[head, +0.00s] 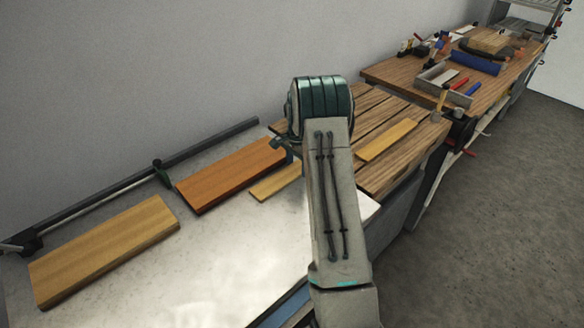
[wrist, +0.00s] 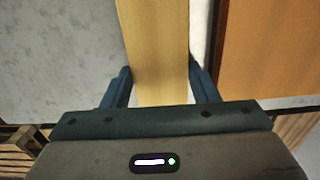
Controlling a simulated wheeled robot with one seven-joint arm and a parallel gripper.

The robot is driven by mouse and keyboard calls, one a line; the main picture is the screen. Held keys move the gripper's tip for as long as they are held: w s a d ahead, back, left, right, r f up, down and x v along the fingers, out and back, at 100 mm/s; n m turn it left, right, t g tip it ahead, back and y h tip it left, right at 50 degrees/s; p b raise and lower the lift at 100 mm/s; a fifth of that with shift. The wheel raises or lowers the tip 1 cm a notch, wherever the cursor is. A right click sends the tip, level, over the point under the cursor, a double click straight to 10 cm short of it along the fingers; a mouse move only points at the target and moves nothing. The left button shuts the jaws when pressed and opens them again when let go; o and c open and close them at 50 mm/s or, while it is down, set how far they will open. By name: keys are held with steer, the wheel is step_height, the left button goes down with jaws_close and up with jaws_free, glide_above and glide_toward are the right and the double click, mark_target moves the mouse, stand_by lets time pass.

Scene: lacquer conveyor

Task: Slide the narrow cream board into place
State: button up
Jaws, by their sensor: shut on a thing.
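The narrow cream board (wrist: 153,35) runs up the middle of the wrist view, between the two blue fingers of my gripper (wrist: 160,71). My gripper is shut on it across its width. In the head view the narrow cream board (head: 275,184) lies low over the pale metal surface, just left of my arm. My arm hides its far end and most of my gripper there. An orange-brown board (head: 232,173) lies beside it on the left, with a gap between them. That board also shows at right in the wrist view (wrist: 270,50).
A slatted wooden top with another narrow board (head: 386,139) is right of my arm. A tool bench (head: 400,72) stands beyond. The metal surface in front is clear.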

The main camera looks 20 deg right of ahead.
steer(key=shift+w+d+p, duration=0.2)
steer(key=shift+w+d, duration=0.4)
steer(key=shift+d, duration=1.25)
steer(key=shift+w+d+p, duration=0.15)
steer(key=shift+w+d, duration=0.4)
steer(key=shift+d, duration=1.25)
steer(key=shift+w+d+p, duration=0.2)
steer(key=shift+w+d, duration=0.4)
steer(key=shift+d, duration=1.25)
steer(key=o, duration=1.2)
step_height(320, 180, up, 14)
steer(key=b, duration=0.1)
steer(key=shift+b, duration=0.35)
